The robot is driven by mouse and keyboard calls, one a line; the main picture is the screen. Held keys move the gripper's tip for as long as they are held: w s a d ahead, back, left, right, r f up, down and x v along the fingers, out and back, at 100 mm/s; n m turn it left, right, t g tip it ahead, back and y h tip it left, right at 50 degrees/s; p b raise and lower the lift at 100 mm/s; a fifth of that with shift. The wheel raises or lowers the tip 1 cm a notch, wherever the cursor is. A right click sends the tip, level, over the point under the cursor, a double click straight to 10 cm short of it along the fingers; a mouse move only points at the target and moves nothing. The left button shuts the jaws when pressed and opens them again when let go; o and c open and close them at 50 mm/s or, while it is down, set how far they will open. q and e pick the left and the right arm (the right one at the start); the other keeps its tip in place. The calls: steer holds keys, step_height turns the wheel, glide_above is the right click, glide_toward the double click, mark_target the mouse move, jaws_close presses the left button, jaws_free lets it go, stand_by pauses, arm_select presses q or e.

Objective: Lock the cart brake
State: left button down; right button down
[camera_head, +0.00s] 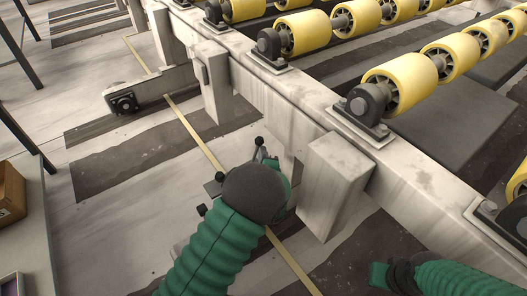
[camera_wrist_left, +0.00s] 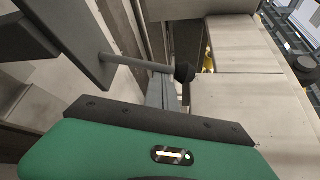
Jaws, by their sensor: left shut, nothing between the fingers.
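A lever with a round black knob (camera_head: 258,141) stands just beyond my left gripper (camera_head: 275,168), beside the pale frame. In the left wrist view, a grey rod ending in a black knob (camera_wrist_left: 184,73) crosses in front of my green gripper housing (camera_wrist_left: 150,145). I cannot tell whether this is the brake lever. My left gripper is shut and empty, its fingertips largely hidden behind my dark wrist in the head view. Two more small black knobs show left of that wrist. My right gripper (camera_head: 388,275) is low at the right, apart from the lever; its fingers are unclear.
A pale beam (camera_head: 290,115) carries yellow rollers (camera_head: 400,82) across the upper right. A pale block-like post (camera_head: 335,180) stands right of my left gripper. A yellow line (camera_head: 196,138) crosses the floor. A brown box (camera_head: 10,193) sits at the left edge.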

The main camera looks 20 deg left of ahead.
arm_select(q)
steer(key=shift+s+a+r+p, duration=0.5)
steer(key=shift+s+p, duration=0.1)
steer(key=shift+p, duration=1.1)
steer(key=shift+s+a+p, duration=0.2)
steer(key=shift+s+p, duration=0.05)
steer(key=shift+p, duration=0.05)
steer(key=n, duration=0.1)
steer(key=s+a+n+t, duration=0.1)
steer(key=s+n, duration=0.1)
steer(key=shift+a+f+t+y+p, duration=0.25)
steer(key=shift+a+t+y+p, duration=0.05)
steer(key=shift+t, duration=0.1)
steer(key=shift+s+a+p, duration=0.3)
steer(key=shift+s, duration=0.1)
steer(key=shift+f, duration=0.1)
steer(key=shift+s+a+f, duration=0.1)
steer(key=shift+s+a, duration=0.05)
steer(key=shift+s+f, duration=0.1)
